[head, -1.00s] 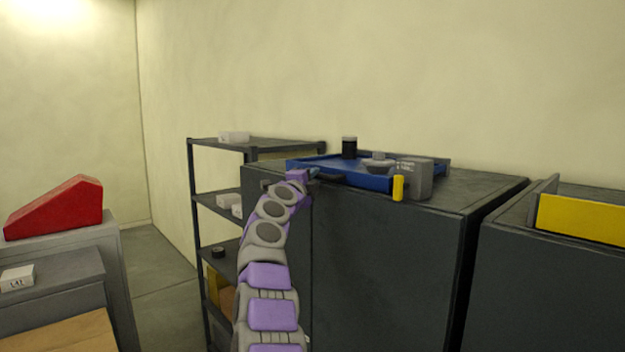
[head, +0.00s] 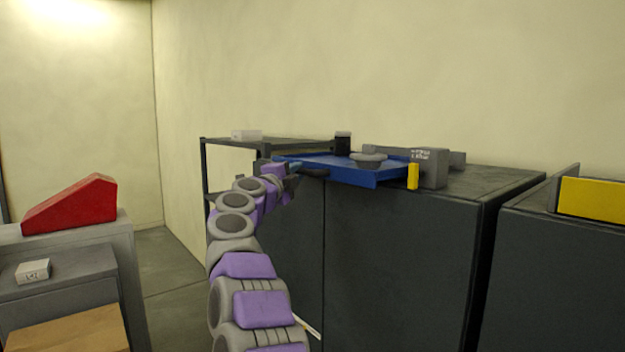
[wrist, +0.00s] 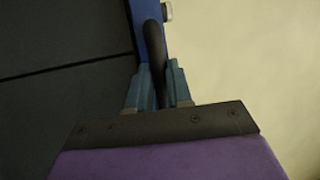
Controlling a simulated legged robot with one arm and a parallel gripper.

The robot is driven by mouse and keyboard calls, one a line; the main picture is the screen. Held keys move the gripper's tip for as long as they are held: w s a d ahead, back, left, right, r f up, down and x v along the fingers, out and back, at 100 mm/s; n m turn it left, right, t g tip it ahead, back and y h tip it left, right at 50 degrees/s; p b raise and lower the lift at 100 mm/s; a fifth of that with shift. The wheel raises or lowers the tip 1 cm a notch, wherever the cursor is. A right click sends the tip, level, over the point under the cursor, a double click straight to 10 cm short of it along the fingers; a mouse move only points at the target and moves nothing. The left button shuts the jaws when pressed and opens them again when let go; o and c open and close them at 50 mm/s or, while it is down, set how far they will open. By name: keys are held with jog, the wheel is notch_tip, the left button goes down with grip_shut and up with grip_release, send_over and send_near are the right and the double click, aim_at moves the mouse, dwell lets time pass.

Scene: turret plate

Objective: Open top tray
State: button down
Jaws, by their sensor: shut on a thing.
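The blue tray (head: 345,170) sits on top of the dark grey cabinet (head: 400,260), with its near edge jutting out past the cabinet's front. A dark handle (head: 314,173) is on its left front; it also shows in the wrist view (wrist: 154,45). My gripper (head: 290,172) is at that handle. In the wrist view my gripper (wrist: 163,85) has a finger on each side of the handle and is shut on it. A round grey knob-like part (head: 369,160) rests in the tray.
A black cylinder (head: 342,144) stands behind the tray. A grey box (head: 430,167) and a yellow piece (head: 413,176) are at its right. A shelf rack (head: 240,150) stands behind at left. A red wedge (head: 72,204) lies on the left cabinet. Room in front of the tray is clear.

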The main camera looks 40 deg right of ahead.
jog(key=a, duration=0.6)
jog(key=shift+s+a+f, duration=0.25)
jog(key=shift+a+f, duration=0.05)
jog(key=shift+a, duration=0.05)
jog(key=c, duration=1.4)
grip_release()
jog(key=shift+o, duration=0.5)
jog(key=shift+r, duration=0.1)
jog(key=b+v, duration=0.2)
jog(key=v, duration=1.5)
jog(key=shift+a+b, duration=0.2)
jog(key=shift+b, duration=0.15)
